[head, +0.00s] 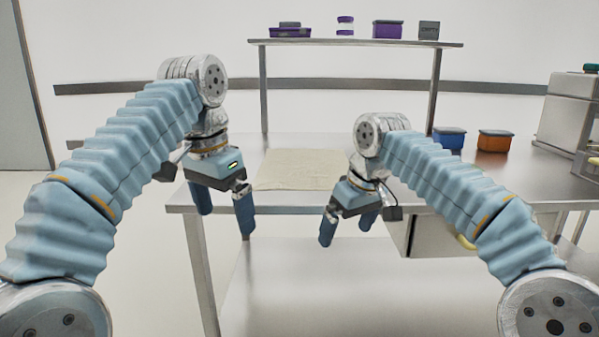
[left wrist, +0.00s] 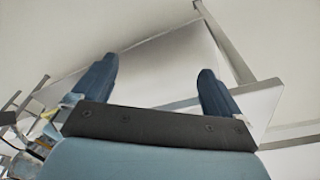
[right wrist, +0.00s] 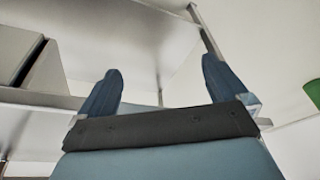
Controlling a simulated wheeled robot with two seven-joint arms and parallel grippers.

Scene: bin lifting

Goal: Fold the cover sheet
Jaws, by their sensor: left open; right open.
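The cover sheet (head: 300,170) is a beige cloth lying flat on the steel table (head: 260,200), near its left end. Its right part is hidden behind my right arm. My left gripper (head: 222,215) is open and empty, pointing down in front of the table's front edge, left of the sheet. My right gripper (head: 347,232) is open and empty, also in front of the table edge, right of the sheet. Both wrist views show spread fingers with nothing between them, at the left gripper (left wrist: 152,85) and the right gripper (right wrist: 160,85). The sheet is not clear in either wrist view.
A blue container (head: 449,138) and an orange container (head: 495,141) stand on the table's right part. A raised shelf (head: 350,43) holds several boxes. A grey machine (head: 570,110) stands at the far right. A drawer (head: 425,235) hangs under the table. The table's middle right is clear.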

